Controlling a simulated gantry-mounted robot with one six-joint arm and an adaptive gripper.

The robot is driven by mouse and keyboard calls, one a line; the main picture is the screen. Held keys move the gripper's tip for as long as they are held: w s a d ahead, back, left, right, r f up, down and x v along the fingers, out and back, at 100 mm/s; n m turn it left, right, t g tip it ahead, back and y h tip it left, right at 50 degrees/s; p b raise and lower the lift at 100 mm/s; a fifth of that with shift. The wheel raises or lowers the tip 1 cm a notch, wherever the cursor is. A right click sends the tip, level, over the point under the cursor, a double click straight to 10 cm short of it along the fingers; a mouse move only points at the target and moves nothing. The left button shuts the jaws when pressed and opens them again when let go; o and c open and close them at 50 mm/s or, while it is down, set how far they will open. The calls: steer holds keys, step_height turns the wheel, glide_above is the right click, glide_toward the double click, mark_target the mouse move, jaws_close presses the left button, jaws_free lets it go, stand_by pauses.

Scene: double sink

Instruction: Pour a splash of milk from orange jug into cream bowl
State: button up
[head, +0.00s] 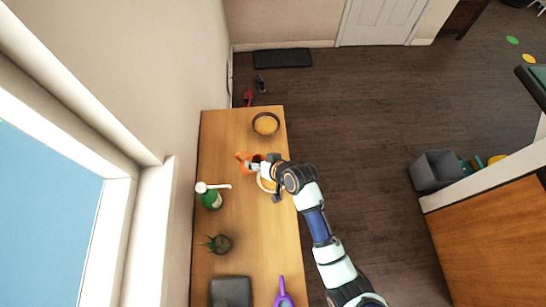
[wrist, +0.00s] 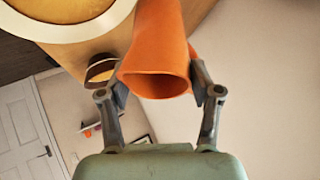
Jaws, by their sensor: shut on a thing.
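An orange jug (head: 242,157) is held above the table by my gripper (head: 255,165). In the wrist view the jug (wrist: 160,45) sits between the two fingers of my gripper (wrist: 164,88), which are shut on its sides, with a dark opening towards the camera. The cream bowl (head: 263,187) stands on the table just right of the jug, partly hidden under my wrist. Its pale rim also shows at the top left of the wrist view (wrist: 75,33). No milk stream shows, and the jug's exact tilt is hard to tell.
A brown bowl (head: 266,123) stands near the table's far end. A green bottle (head: 211,198) with a white pump, a potted plant (head: 219,243), a dark square object (head: 230,291) and a purple item (head: 283,296) stand nearer. The wall runs along the left.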

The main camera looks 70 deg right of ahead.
steer(key=shift+s+f+t+h+b, duration=0.15)
steer(key=shift+f+t+b, duration=0.35)
steer(key=shift+b, duration=1.15)
steer(key=shift+s+f+t+h+b, duration=0.15)
steer(key=shift+f+t+b, duration=0.35)
steer(key=shift+b, duration=1.15)
steer(key=shift+w+r+p, duration=0.1)
steer(key=shift+r+p, duration=0.2)
steer(key=shift+r, duration=0.05)
steer(key=shift+s+f+m+t+b, duration=0.2)
steer(key=shift+t+b, duration=0.35)
steer(key=shift+b, duration=1.05)
steer(key=shift+s+f+m+t+b, duration=0.1)
steer(key=shift+f+m+t+b, duration=0.3)
steer(key=shift+b, duration=1.2)
steer(key=shift+s+r+t+b, duration=0.15)
steer(key=shift+t+b, duration=0.4)
steer(key=shift+b, duration=0.55)
steer(key=shift+r, duration=0.1)
